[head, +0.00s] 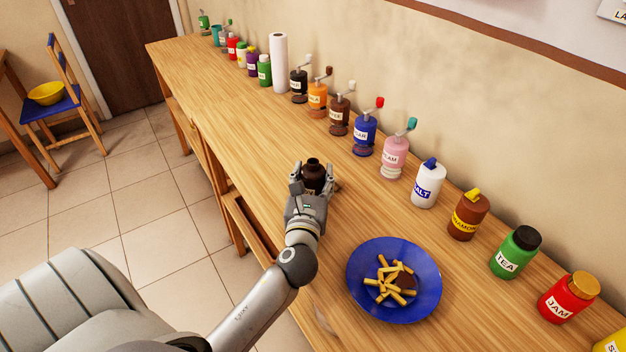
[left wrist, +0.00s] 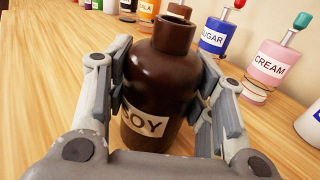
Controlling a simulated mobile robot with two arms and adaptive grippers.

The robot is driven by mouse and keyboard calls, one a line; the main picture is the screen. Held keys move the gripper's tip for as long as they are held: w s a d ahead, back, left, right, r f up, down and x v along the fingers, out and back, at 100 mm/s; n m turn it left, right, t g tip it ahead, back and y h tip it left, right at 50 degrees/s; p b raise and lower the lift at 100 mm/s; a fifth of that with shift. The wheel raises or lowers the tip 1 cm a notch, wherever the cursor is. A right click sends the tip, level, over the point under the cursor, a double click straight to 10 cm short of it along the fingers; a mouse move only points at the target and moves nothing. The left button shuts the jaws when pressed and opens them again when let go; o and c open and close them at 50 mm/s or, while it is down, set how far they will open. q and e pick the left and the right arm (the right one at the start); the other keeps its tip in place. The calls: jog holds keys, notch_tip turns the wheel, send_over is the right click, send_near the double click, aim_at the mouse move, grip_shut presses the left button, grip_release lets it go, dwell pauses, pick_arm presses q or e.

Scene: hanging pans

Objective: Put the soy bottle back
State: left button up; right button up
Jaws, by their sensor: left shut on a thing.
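The soy bottle (head: 313,174) is dark brown with a narrow open neck and stands upright on or just above the counter. Its pale label, partly reading SOY, shows in the left wrist view, where the bottle (left wrist: 160,85) fills the middle. My left gripper (head: 314,185) is shut on the bottle, one finger on each side of its body. The left fingers also show in the left wrist view (left wrist: 160,105). I cannot tell whether the bottle's base touches the wood. My right gripper is in neither view.
The wooden counter (head: 215,95) has a row of containers along the wall, including a blue sugar grinder (head: 365,132), a pink cream grinder (head: 395,155) and a salt jar (head: 428,186). A blue plate of fries (head: 362,300) lies to the right of my arm. Bare wood surrounds the bottle.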

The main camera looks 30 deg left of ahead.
pick_arm(q)
jog(key=shift+r, duration=0.1)
jog(key=shift+f, duration=0.2)
jog(key=o, duration=1.1)
jog(key=shift+r, duration=0.2)
jog(key=b+v, duration=0.1)
jog(key=v, duration=1)
jog(key=shift+f+b, duration=0.1)
jog(key=shift+b, duration=0.2)
jog(key=shift+s+d, duration=0.25)
jog(key=shift+s, duration=0.25)
